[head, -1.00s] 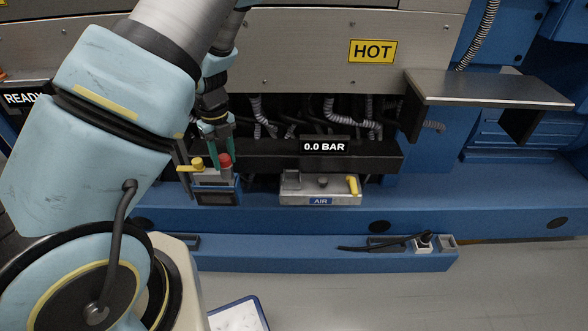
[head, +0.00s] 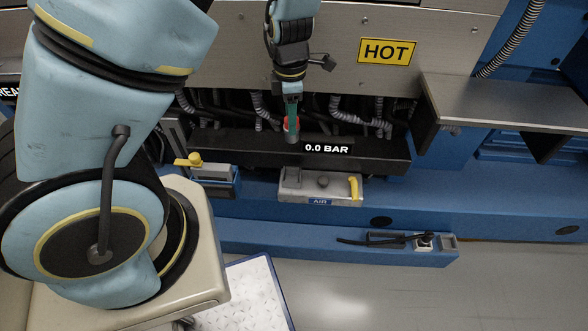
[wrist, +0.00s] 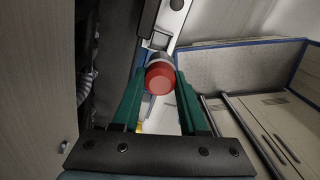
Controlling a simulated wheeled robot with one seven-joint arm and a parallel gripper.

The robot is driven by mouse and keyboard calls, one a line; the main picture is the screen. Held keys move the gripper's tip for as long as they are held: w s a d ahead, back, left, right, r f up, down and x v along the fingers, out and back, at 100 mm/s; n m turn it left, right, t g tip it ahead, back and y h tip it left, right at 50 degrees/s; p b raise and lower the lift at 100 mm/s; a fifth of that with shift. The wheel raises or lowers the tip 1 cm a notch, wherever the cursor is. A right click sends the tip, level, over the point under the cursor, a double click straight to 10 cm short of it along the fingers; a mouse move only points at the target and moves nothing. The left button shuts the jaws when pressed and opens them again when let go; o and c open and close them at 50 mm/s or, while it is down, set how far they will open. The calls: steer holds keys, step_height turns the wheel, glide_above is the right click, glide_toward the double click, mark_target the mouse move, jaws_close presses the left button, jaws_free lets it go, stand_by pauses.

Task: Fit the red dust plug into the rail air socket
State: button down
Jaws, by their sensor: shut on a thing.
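My gripper (head: 291,117) has its green fingers shut on the red dust plug (head: 291,126). The plug has a red end and a grey part below it, and hangs roughly upright in front of the dark rail. In the wrist view the round red end of the plug (wrist: 160,79) sits between both green fingertips. The grey air block (head: 297,186), labelled AIR, is below and slightly right of the plug, clearly apart from it. A dark round fitting (head: 323,181), seemingly the air socket, is on its top; I cannot see into its opening.
A yellow lever (head: 353,187) stands at the block's right end. A "0.0 BAR" display (head: 326,149) is just above the block. A blue-grey holder with a yellow-knobbed piece (head: 195,160) is to the left. A steel shelf (head: 505,105) juts out at right.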

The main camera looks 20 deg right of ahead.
mark_target(290, 139)
step_height(290, 139, down, 17)
steer(key=b, duration=0.5)
steer(key=shift+f+b, duration=0.2)
steer(key=shift+b, duration=0.1)
steer(key=shift+f, duration=0.1)
steer(key=shift+f, duration=0.15)
steer(key=shift+c, duration=2.2)
jaws_free()
step_height(290, 139, up, 12)
steer(key=p, duration=0.4)
steer(key=shift+r, duration=0.25)
